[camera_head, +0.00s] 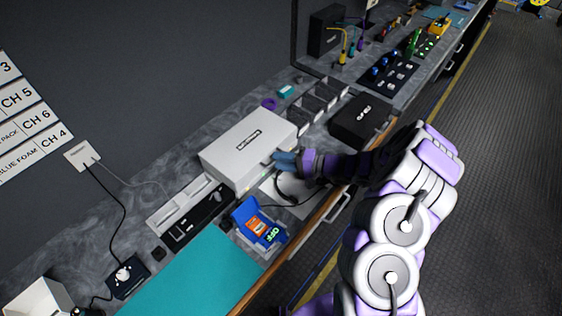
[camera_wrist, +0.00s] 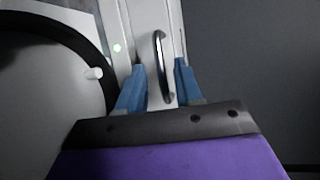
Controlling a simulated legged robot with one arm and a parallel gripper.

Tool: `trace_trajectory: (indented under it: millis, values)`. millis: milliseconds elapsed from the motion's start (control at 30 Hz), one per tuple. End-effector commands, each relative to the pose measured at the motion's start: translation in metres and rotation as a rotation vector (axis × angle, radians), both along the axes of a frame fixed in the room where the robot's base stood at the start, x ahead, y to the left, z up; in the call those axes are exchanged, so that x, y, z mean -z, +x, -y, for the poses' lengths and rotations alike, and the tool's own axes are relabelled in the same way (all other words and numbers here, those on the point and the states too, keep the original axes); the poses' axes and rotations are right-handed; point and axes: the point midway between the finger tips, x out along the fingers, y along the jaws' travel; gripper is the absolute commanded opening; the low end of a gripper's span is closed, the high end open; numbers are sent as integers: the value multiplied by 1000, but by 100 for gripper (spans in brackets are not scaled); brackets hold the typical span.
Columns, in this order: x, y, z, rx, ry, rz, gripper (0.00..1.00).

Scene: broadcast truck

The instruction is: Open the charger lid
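The charger is a white box (camera_head: 246,150) on the counter, its lid down, with small lights along its front. My gripper (camera_head: 276,161) reaches in from the right to the box's front side. In the wrist view a curved metal handle (camera_wrist: 161,66) stands on the white front. My gripper's two blue fingers (camera_wrist: 160,72) are apart, one on each side of the handle, with visible gaps to it. The fingers look open and hold nothing. In the head view my gripper hides the handle.
A black headset-like ring (camera_wrist: 101,42) lies close beside the fingers. A black case (camera_head: 361,121) stands right of the charger. A blue tray (camera_head: 258,223) and a teal mat (camera_head: 197,277) lie in front.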

Motion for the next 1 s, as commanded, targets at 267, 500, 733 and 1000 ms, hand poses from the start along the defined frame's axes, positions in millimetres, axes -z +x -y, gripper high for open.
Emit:
trace_trajectory:
  millis: [267, 500, 733, 1000]
  values:
    - [1, 2, -5, 1, 0, 0, 35]
    - [1, 1, -5, 1, 0, 0, 22]
    - [1, 1, -5, 1, -1, 0, 0]
    - [2, 1, -5, 0, -3, -2, 0]
